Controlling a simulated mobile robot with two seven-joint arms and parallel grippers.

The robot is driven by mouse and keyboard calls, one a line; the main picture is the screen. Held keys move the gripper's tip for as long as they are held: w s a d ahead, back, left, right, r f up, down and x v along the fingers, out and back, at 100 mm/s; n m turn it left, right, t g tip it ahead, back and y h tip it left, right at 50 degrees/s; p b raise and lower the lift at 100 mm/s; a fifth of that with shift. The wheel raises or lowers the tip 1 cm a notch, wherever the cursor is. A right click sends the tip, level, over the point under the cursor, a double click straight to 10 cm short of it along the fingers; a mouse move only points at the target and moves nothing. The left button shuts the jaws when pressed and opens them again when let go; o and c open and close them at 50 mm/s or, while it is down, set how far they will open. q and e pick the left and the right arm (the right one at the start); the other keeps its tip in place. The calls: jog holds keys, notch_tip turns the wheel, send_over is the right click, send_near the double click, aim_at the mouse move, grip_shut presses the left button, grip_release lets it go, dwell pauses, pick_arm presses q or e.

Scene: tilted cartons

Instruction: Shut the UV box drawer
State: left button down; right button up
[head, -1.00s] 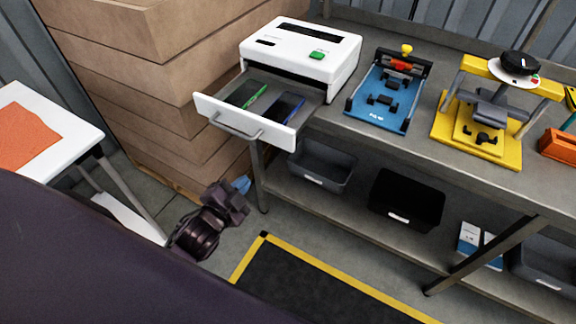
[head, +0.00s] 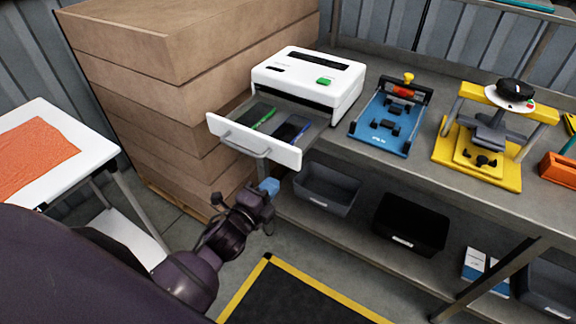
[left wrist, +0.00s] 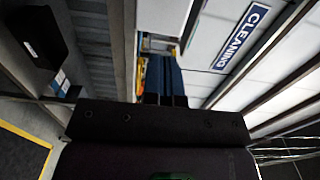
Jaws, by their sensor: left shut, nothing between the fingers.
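The white UV box (head: 318,82) stands at the back left of the grey bench, with a green button on top. Its drawer (head: 240,139) is pulled out toward me, with a metal handle (head: 243,147) on its front. Two phone-like items, one with a green edge and one with a blue edge, lie in the drawer. My left gripper (head: 269,187) is below and in front of the drawer, apart from it. Its blue-tipped fingers are shut and empty. In the left wrist view its fingers (left wrist: 165,99) show dark at the middle. My right gripper is out of view.
A blue fixture (head: 385,120) and a yellow press (head: 480,150) stand on the bench right of the box. Grey bins (head: 327,190) sit on the shelf below. Stacked cartons (head: 150,95) rise behind at left. A white table (head: 85,150) with an orange cloth is at far left.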

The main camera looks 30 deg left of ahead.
aim_at(293, 161)
pick_arm(q)
jog(key=w, duration=0.7)
jog(key=shift+w+d, duration=0.1)
jog(key=shift+d, duration=0.2)
jog(key=shift+w, duration=0.35)
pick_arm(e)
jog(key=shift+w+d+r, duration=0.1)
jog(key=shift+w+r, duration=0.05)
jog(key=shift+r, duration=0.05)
pick_arm(q)
jog(key=shift+w, duration=0.1)
